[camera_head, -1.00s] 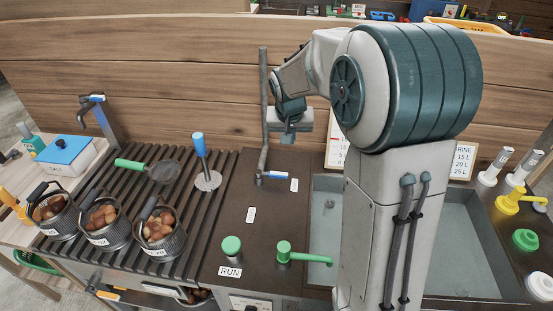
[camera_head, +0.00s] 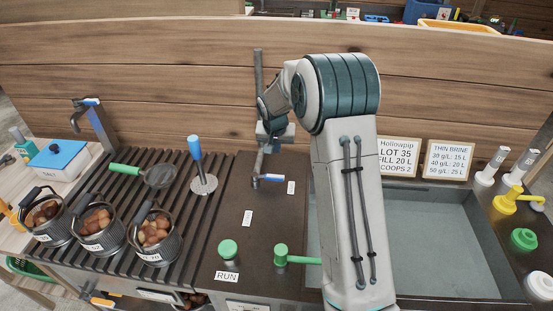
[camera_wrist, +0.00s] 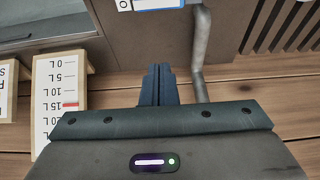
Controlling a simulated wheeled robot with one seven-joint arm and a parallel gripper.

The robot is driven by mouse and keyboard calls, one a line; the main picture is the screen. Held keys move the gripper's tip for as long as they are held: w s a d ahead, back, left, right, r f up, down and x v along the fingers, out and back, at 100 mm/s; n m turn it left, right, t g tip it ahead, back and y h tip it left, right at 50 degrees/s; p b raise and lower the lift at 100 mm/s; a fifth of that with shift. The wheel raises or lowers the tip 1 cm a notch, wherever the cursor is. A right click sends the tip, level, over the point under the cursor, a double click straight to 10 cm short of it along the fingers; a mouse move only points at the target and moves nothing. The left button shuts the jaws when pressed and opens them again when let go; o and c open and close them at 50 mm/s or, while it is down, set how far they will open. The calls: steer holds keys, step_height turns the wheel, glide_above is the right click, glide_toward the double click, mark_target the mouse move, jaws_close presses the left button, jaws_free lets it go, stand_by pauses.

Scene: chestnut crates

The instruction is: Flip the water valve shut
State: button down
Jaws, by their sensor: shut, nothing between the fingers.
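A small lever with a blue handle (camera_head: 270,179) sits low on a grey upright pipe (camera_head: 259,70) at the back of the dark counter; I take it as the water valve. The handle points right, roughly level. My gripper (camera_head: 275,136) is above the lever, close beside the pipe. In the wrist view its dark fingers (camera_wrist: 158,76) are together and empty, just left of the pipe (camera_wrist: 200,50). A blue and white piece (camera_wrist: 150,4) is cut off at the top edge there; I cannot tell if it is the lever.
A white card (camera_head: 291,188) lies right of the lever. The sink (camera_head: 440,240) is at right, partly behind my arm. A blue-handled stick (camera_head: 196,150) stands on the slats at left. Green controls (camera_head: 228,250) are at front. Signs (camera_head: 399,157) stand behind the sink.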

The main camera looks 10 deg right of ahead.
mark_target(267, 177)
steer(key=p+x, duration=0.2)
steer(key=x, duration=0.7)
steer(key=shift+f, duration=0.35)
steer(key=s, duration=0.2)
steer(key=s+a+p, duration=0.1)
steer(key=shift+r, duration=0.3)
steer(key=shift+s+a+f, duration=0.1)
steer(key=shift+s, duration=0.25)
steer(key=shift+s+f+b, duration=0.1)
steer(key=shift+f+b, duration=0.1)
steer(key=shift+b, duration=0.1)
